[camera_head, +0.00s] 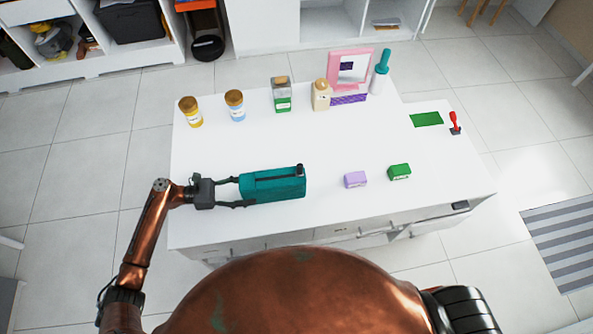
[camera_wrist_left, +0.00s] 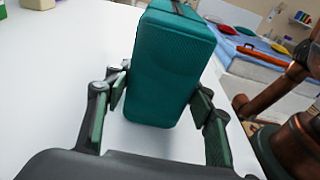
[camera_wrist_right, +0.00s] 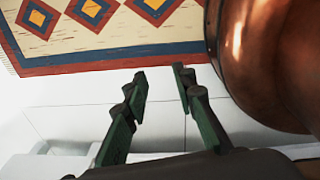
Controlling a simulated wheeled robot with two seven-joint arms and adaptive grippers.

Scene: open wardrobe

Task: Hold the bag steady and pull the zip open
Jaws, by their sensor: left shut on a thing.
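A teal bag (camera_head: 271,185) lies on the white table, left of the middle, with a dark zip line along its top and a small black piece (camera_head: 300,168) at its right end. My left gripper (camera_head: 240,190) has its fingers on both sides of the bag's left end and is shut on it. The left wrist view shows the bag (camera_wrist_left: 168,65) between the two fingers (camera_wrist_left: 160,95). My right gripper (camera_wrist_right: 162,82) is open and empty in the right wrist view, away from the bag, with a wall and a patterned hanging or rug beyond it.
Jars (camera_head: 190,110), bottles (camera_head: 321,95) and a pink-framed mirror (camera_head: 350,68) stand along the table's back. A lilac box (camera_head: 355,179) and a green box (camera_head: 399,171) sit right of the bag. A green pad (camera_head: 426,119) and a red-handled stamp (camera_head: 454,122) lie at the right. The table's middle is clear.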

